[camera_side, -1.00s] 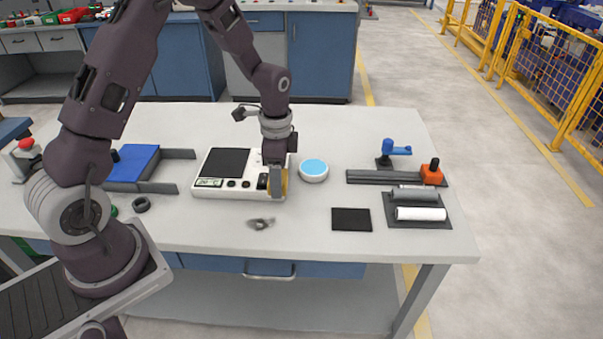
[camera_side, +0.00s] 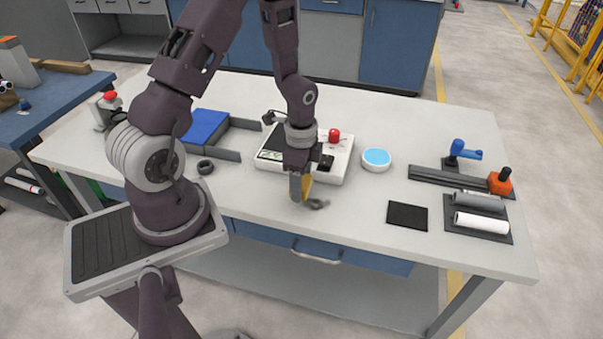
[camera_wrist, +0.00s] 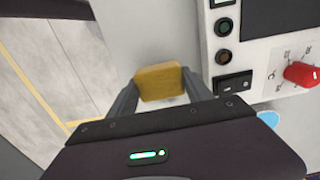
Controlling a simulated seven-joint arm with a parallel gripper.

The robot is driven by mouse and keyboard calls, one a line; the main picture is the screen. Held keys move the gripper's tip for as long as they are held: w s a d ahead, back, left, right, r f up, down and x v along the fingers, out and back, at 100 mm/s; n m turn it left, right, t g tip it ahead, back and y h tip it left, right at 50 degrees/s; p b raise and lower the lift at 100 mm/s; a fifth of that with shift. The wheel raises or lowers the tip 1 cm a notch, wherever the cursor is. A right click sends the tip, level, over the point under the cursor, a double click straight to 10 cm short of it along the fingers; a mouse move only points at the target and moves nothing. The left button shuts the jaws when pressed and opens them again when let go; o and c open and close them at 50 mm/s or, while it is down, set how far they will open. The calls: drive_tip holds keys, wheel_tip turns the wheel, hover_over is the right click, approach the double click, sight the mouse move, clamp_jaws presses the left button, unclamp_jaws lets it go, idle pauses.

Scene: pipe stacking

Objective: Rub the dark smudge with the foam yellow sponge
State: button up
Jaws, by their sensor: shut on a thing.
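My gripper (camera_side: 302,188) is shut on the yellow foam sponge (camera_wrist: 160,82), which shows between the two fingers in the wrist view. In the side view only an edge of the sponge (camera_side: 308,187) shows beside the finger. The dark smudge (camera_side: 318,203) is on the white tabletop near its front edge, just right of the fingertips. The sponge is low, close to the smudge; I cannot tell whether it touches the table. The smudge is not visible in the wrist view.
A white device (camera_side: 335,165) with a red knob (camera_side: 334,135) and switches stands right behind my gripper. A round blue-topped dish (camera_side: 376,160) and a black pad (camera_side: 407,215) lie to the right. A blue block (camera_side: 205,126) in a grey holder and a dark ring (camera_side: 205,167) are left.

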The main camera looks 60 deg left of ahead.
sight(332, 207)
wheel_tip(332, 207, down, 3)
drive_tip(key=shift+r, duration=0.15)
drive_tip(key=shift+w+d+f, duration=0.15)
drive_tip(key=shift+w+f, duration=0.05)
drive_tip(key=shift+f, duration=0.05)
drive_tip(key=shift+w+d+f, duration=0.1)
drive_tip(key=shift+w+d, duration=0.7)
drive_tip(key=shift+c, duration=0.6)
drive_tip(key=shift+w+d, duration=1.8)
drive_tip(key=shift+d, duration=0.1)
drive_tip(key=shift+s+a, duration=2.85)
drive_tip(key=shift+a, duration=0.05)
drive_tip(key=shift+r, duration=4.1)
drive_tip(key=shift+d+f, duration=0.1)
drive_tip(key=shift+f, duration=0.15)
